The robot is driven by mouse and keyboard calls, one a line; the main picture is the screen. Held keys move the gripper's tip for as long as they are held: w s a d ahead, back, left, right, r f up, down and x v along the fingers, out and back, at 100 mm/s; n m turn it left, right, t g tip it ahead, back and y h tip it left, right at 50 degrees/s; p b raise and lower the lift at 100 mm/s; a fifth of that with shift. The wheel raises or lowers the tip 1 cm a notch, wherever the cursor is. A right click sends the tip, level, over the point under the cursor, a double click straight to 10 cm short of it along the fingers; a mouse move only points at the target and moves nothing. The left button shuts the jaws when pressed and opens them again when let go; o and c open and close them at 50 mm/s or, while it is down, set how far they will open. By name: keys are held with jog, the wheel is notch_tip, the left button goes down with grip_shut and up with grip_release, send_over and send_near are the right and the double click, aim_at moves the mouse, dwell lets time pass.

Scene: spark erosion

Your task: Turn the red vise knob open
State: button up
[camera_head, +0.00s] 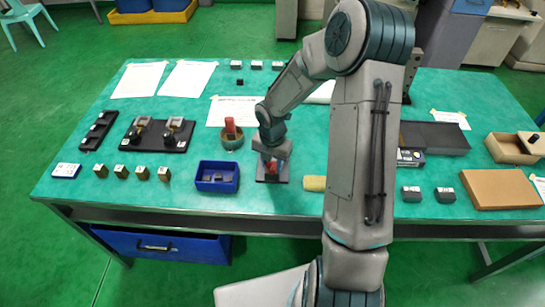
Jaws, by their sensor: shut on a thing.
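The red vise knob (271,168) shows as a small red piece on a dark square base (273,180) near the middle of the green table. My gripper (271,162) points down over it from above and is shut on the knob. The gripper body hides the upper part of the knob and much of the vise. How far the knob is turned cannot be told at this size.
A round pot with an upright red piece (230,125) stands just left of my gripper. A blue bin (217,187) is at the left front. A yellowish cylinder (314,184) lies to the right. A cardboard-brown board (499,189) is at the far right.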

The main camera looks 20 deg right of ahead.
aim_at(272, 165)
jog(key=shift+r+n+p, duration=0.1)
jog(key=shift+n+p, duration=0.7)
jog(key=shift+n, duration=0.3)
jog(key=o, duration=1)
notch_tip(272, 165, up, 14)
jog(key=shift+f, duration=0.2)
